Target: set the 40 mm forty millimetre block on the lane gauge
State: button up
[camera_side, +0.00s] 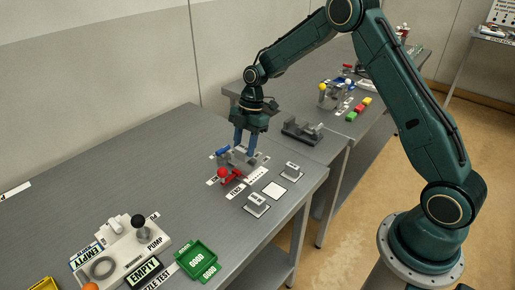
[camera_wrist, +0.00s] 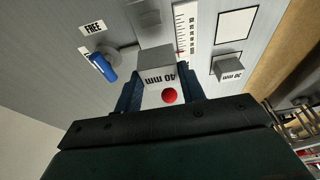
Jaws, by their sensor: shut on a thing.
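My gripper (camera_side: 245,147) points down over the gauge fixture at the right end of the near table. In the wrist view its jaws (camera_wrist: 160,92) are shut on a grey block marked 40 mm (camera_wrist: 156,58). The block's label faces the wrist camera. The lane gauge, with a blue-handled part (camera_side: 222,150) and a red-handled part (camera_side: 230,176), lies below and left of the gripper. The blue handle (camera_wrist: 104,67) shows left of the block in the wrist view. The block and fingers hide much of the gauge; I cannot tell whether the block touches it.
A white empty square (camera_side: 274,189) lies between two other blocks, one at the front (camera_side: 257,202) and one behind (camera_side: 291,170). The latter reads 30 mm (camera_wrist: 230,68). A printed scale (camera_wrist: 185,30) lies beside the gauge. A pump unit (camera_side: 120,245) and green tray (camera_side: 198,260) stand at front left.

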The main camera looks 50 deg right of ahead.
aim_at(245, 155)
jog(key=shift+f, duration=0.1)
jog(key=shift+f, duration=2)
jog(key=shift+f, duration=0.1)
jog(key=o, duration=1.1)
jog(key=shift+c, duration=0.2)
jog(key=v, duration=1.2)
